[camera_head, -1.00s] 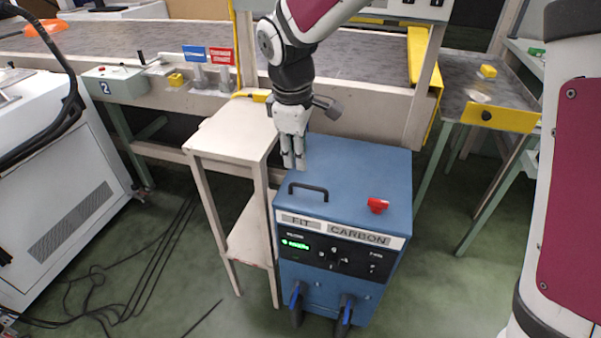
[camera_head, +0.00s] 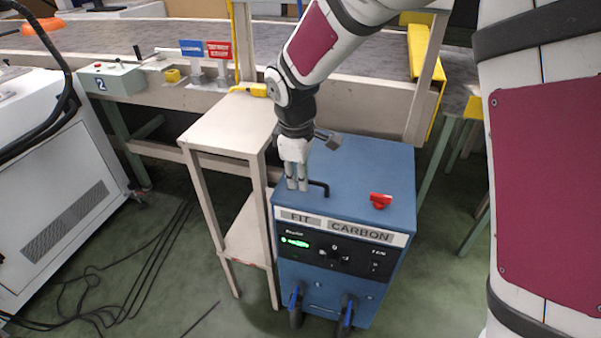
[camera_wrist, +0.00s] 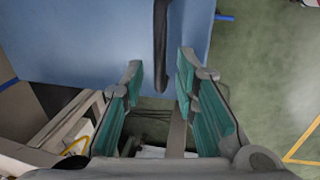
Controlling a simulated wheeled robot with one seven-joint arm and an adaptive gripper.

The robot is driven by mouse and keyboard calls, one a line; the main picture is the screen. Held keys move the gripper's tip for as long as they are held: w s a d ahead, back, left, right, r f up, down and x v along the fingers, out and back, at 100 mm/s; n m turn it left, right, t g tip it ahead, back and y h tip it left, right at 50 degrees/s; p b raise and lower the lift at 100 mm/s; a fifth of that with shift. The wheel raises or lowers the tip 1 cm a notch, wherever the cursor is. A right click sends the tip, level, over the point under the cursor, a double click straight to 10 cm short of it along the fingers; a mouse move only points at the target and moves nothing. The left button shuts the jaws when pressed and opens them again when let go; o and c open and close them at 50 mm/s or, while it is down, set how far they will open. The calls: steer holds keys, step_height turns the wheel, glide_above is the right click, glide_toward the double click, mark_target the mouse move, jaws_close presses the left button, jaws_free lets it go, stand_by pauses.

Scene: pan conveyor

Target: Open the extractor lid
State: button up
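The extractor is a blue box (camera_head: 345,290) with a "FIT CARBON" label and a flat blue lid (camera_head: 355,160). A black bar handle (camera_head: 322,187) stands at the lid's front left, and a red knob (camera_head: 380,201) sits at its front right. My gripper (camera_head: 297,186) points down at the handle's left end and hides part of it. In the wrist view my gripper (camera_wrist: 162,65) is open. The dark handle (camera_wrist: 160,40) shows between the fingertips, with a gap on both sides. The lid looks flat and shut.
A beige side table (camera_head: 225,125) stands close to the left of the extractor. The conveyor (camera_head: 130,40) runs behind, with a yellow-edged frame post (camera_head: 425,80) at right. A white machine (camera_head: 60,170) stands at far left. Cables (camera_head: 150,265) lie on the green floor.

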jaws_close()
